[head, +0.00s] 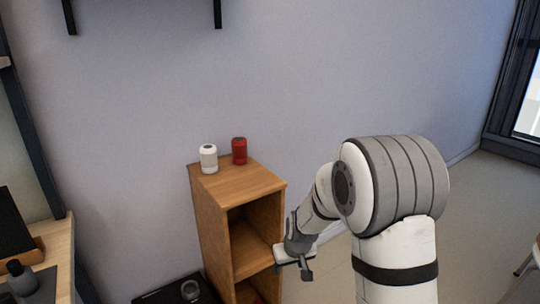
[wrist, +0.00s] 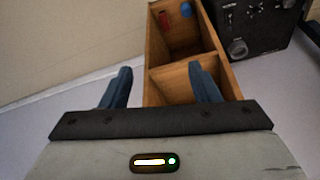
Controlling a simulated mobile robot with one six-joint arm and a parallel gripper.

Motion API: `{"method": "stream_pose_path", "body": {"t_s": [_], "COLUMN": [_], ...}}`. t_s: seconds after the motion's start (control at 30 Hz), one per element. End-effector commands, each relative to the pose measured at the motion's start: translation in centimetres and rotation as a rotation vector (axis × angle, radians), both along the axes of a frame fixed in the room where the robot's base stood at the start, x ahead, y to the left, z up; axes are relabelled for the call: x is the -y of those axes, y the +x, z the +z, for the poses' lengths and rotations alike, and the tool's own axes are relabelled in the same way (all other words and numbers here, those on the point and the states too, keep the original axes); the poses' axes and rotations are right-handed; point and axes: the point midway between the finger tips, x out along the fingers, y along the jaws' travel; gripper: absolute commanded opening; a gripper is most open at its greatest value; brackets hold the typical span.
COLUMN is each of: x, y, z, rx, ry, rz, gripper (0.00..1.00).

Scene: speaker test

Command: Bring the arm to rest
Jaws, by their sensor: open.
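My gripper (head: 294,270) hangs low in the head view, beside the front right side of a wooden shelf unit (head: 213,215). In the wrist view, the two blue-grey fingers of my gripper (wrist: 160,72) are spread well apart with nothing between them. The open compartments of the shelf unit (wrist: 178,60) show beyond the fingers. My white and grey arm stands at the right of the head view, bent down toward the shelf.
A white cylinder (head: 208,158) and a red cylinder (head: 239,151) stand on the shelf top. A red item (wrist: 164,18) and a blue item (wrist: 186,10) sit in a compartment. A dark box (wrist: 262,22) stands beside the shelf.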

Motion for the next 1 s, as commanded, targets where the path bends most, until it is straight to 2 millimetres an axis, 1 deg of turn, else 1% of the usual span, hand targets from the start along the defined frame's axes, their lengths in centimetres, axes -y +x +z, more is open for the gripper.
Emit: {"method": "stream_pose_path", "body": {"t_s": [0.03,0.07,0.1,0.17,0.2,0.27,0.3,0.37,0.4,0.47,0.5,0.6,0.73,0.8,0.87,1.0], "x": [0.9,1.4,1.9,2.9,3.4,4.3,4.9,5.6,6.2,6.9,7.3,8.3,9.1,9.2,9.3,9.3], "y": [-1.3,-2.2,-3.3,-5.2,-6.5,-8.5,-9.9,-12.1,-13.5,-15.7,-17.2,-20.6,-24.0,-25.1,-25.7,-26.1], "z": [4.7,6.4,8.6,11.8,13.8,16.8,18.6,21.3,22.9,25.3,26.7,29.6,31.8,32.3,32.6,32.6], "rx": [0.000,-0.003,-0.010,-0.019,-0.026,-0.034,-0.039,-0.049,-0.055,-0.063,-0.069,-0.081,-0.095,-0.101,-0.104,-0.108], "ry": [0.002,0.004,0.004,0.006,0.005,0.005,0.005,0.003,0.002,-0.001,-0.002,-0.009,-0.015,-0.017,-0.019,-0.020], "rz": [-0.018,-0.029,-0.042,-0.065,-0.078,-0.100,-0.117,-0.139,-0.154,-0.180,-0.196,-0.234,-0.273,-0.288,-0.295,-0.300], "gripper": [0.56,0.56,0.56,0.56,0.56,0.56,0.56,0.56,0.56,0.56,0.56,0.56,0.56,0.56,0.56,0.56]}}
